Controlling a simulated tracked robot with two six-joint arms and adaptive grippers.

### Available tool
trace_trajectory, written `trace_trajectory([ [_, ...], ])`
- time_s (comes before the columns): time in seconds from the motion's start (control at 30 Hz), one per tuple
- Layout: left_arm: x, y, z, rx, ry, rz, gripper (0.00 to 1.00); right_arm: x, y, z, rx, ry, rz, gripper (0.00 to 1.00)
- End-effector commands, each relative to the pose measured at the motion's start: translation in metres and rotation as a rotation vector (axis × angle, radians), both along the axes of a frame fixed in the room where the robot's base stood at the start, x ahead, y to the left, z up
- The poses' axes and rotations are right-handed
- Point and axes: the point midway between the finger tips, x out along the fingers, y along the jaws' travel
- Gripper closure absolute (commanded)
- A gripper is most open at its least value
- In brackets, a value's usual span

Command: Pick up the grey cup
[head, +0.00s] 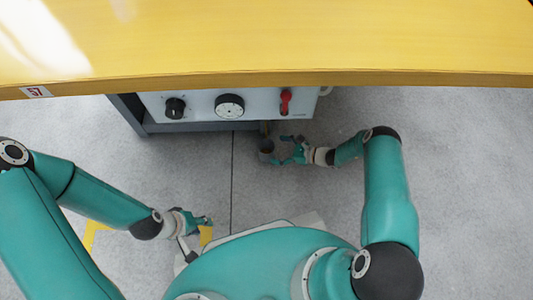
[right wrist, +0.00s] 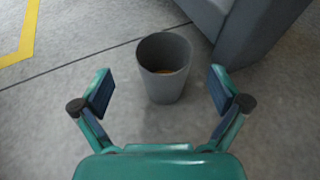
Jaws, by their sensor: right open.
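The grey cup (head: 266,153) stands upright on the grey floor, just below the front of the machine cabinet. In the right wrist view the cup (right wrist: 165,90) is open at the top, with something brownish inside at the bottom. My right gripper (head: 287,150) is open and points at the cup from the right in the head view. In the right wrist view its two fingers (right wrist: 161,88) are spread to either side of the cup, which appears slightly beyond them. My left gripper (head: 205,222) is far from the cup, at lower left; its fingers are too small to read.
A cabinet with a grey panel (head: 205,104), knobs and a red handle (head: 285,101) stands behind the cup. A wide yellow surface (head: 260,40) overhangs it. Yellow floor marking (head: 92,236) lies at left. A yellow patch shows beside my left gripper. Floor at right is clear.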

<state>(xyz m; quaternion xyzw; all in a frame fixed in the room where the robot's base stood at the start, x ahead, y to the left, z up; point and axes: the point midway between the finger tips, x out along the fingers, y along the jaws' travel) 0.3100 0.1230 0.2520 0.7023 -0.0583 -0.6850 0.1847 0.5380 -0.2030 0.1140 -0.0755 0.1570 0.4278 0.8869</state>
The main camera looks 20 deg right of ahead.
Motion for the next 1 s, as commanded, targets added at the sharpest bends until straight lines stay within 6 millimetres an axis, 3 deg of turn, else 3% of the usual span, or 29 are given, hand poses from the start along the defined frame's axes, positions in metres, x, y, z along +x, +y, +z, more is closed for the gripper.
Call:
trace_trajectory([
  [0.5,0.0,0.0,-0.028,0.0,0.0,0.0,0.6,0.035,0.036,-0.02,0.0,0.0,0.002,0.02],
  [0.77,0.0,0.0,-0.027,0.0,0.0,0.0,0.6,0.037,0.039,-0.019,0.0,0.0,0.001,0.02],
  [0.87,0.0,0.0,-0.027,0.0,0.0,0.0,0.6,0.037,0.039,-0.019,0.0,0.0,0.001,0.13],
  [1.0,0.0,0.0,-0.027,0.0,0.0,0.0,0.6,0.037,0.039,-0.019,0.0,0.0,0.001,0.37],
])
